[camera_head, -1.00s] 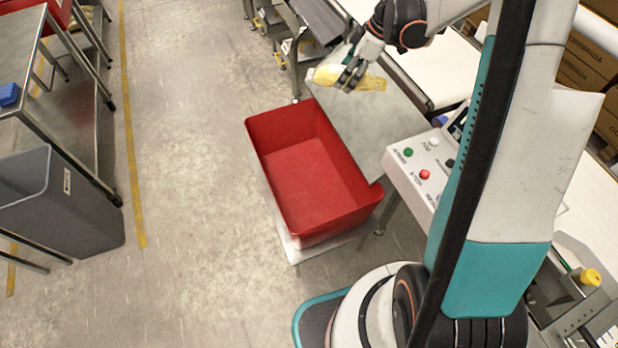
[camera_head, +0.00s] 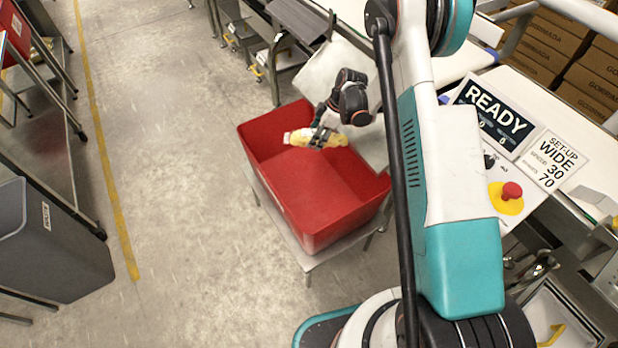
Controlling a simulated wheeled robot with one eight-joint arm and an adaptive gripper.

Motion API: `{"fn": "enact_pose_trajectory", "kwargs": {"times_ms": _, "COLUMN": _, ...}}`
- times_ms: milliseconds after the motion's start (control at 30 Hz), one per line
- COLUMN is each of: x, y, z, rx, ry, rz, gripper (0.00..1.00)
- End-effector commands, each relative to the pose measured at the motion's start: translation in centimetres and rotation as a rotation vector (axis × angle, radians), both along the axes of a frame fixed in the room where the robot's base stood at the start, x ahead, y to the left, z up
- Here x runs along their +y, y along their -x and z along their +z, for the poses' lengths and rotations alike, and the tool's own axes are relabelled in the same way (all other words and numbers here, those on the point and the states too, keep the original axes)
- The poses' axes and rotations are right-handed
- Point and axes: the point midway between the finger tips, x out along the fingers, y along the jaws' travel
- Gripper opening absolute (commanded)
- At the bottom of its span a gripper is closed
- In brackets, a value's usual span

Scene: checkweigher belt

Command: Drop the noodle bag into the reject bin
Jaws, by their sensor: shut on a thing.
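The noodle bag (camera_head: 300,138) is a small yellow pack with a pale end. My gripper (camera_head: 318,138) is shut on it, with dark fingers across the bag's right half. The bag shows over the far part of the red reject bin (camera_head: 320,235). How high it is above the bin floor I cannot tell. The bin is open, and the part of its floor that shows is empty. It stands on a low pale stand.
A grey waste bin (camera_head: 50,235) stands at the left by a metal table. The belt (camera_head: 465,55) and a panel reading READY (camera_head: 498,122) are at the right, with a red stop button (camera_head: 511,190). The floor left of the red bin is clear.

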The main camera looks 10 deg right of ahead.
Motion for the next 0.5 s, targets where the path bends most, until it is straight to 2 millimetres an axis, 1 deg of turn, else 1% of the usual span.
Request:
{"fn": "enact_pose_trajectory", "kwargs": {"times_ms": 167, "x": 0.0, "y": 0.0, "z": -1.2, "rx": 0.000, "ry": 0.000, "rz": 0.000, "gripper": 0.14}}
{"fn": "enact_pose_trajectory", "kwargs": {"times_ms": 500, "x": 0.0, "y": 0.0, "z": -4.9, "rx": 0.000, "ry": -0.001, "rz": -0.001, "gripper": 0.14}}
